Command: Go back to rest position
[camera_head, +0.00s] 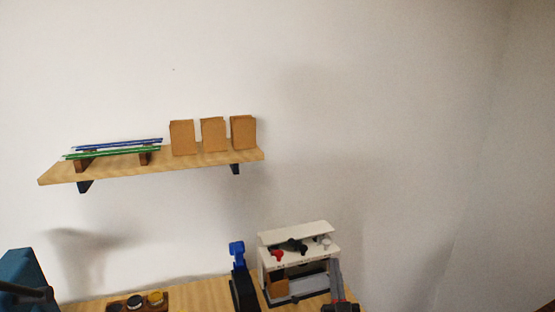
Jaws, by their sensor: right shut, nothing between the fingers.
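My right gripper (340,307) shows at the bottom edge, dark with small red parts, cut off by the frame. It is shut and empty. It is in front of the right end of a white bench-like unit (298,236); I cannot tell whether they touch. My left gripper cannot be made out. A dark bar (25,294) comes in at the lower left, and I cannot tell what it is.
A wooden counter (205,291) runs along the bottom. On it are a tray of small pots (137,301), a black-and-blue device (239,277) and the white unit. A teal object (20,269) is at left. Above, a wall shelf (210,158) holds brown blocks (213,134) and blue and green rods (115,152).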

